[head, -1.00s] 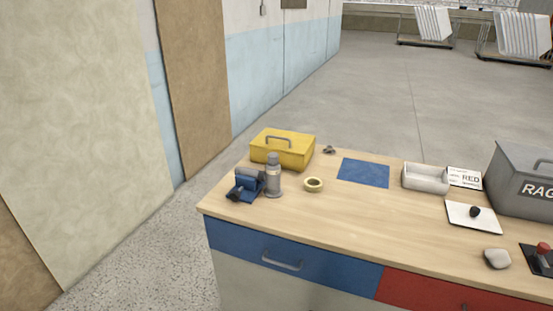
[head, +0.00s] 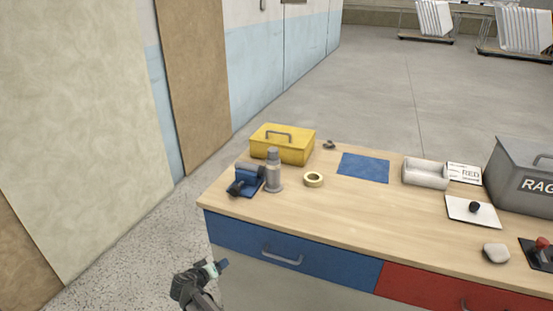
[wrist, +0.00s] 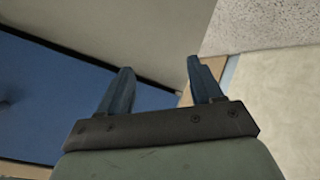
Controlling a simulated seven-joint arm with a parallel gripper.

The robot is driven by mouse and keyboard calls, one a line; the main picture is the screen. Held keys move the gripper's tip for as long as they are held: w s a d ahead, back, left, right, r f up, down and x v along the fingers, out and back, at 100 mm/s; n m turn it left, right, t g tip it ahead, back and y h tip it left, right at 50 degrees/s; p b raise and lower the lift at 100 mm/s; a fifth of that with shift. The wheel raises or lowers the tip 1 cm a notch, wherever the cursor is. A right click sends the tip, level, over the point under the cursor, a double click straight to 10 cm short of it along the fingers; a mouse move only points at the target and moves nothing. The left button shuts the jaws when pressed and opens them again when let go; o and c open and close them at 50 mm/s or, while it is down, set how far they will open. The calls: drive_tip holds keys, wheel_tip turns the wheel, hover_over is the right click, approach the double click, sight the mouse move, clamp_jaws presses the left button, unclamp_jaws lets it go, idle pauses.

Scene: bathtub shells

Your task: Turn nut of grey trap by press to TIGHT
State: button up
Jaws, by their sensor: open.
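A grey upright bottle-shaped fitting (head: 273,175), which looks like the grey trap, stands on the bench's left part, beside a blue clamp-like device (head: 246,180). I cannot make out its nut or any TIGHT mark. A red-topped device (head: 541,250), possibly the press, is cut off at the right edge. My gripper (head: 217,268) is low in front of the blue drawer, below the bench top and well apart from the fitting. In the wrist view my gripper (wrist: 157,80) has its two blue fingers spread, with nothing between them.
A yellow toolbox (head: 283,145) stands behind the fitting and a tape roll (head: 313,180) to its right. A blue mat (head: 363,168), light tray (head: 425,182), white board (head: 470,217), grey stone-like lump (head: 496,253) and grey RAG bin (head: 520,190) lie farther right. The bench's middle front is clear.

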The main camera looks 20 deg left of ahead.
sight(276, 148)
drive_tip(key=s+a+r+t+y, duration=0.15)
drive_tip(key=s+a+r, duration=0.25)
drive_tip(key=a+r, duration=0.4)
drive_tip(key=w+a+r+m+t, duration=0.1)
drive_tip(key=w+r+m+t, duration=0.15)
drive_tip(key=r, duration=0.85)
drive_tip(key=w+d+r+m+t+h, duration=0.3)
drive_tip(key=w+d+r+m+h, duration=0.4)
drive_tip(key=w+d+r, duration=1.1)
drive_tip(key=shift+m+y, duration=0.35)
drive_tip(key=shift+m, duration=0.3)
drive_tip(key=x, duration=0.3)
drive_tip(key=f+x, duration=0.1)
drive_tip(key=x, duration=0.3)
drive_tip(key=d+x, duration=0.1)
drive_tip(key=x, duration=0.3)
drive_tip(key=shift+f, duration=0.2)
drive_tip(key=c, duration=1)
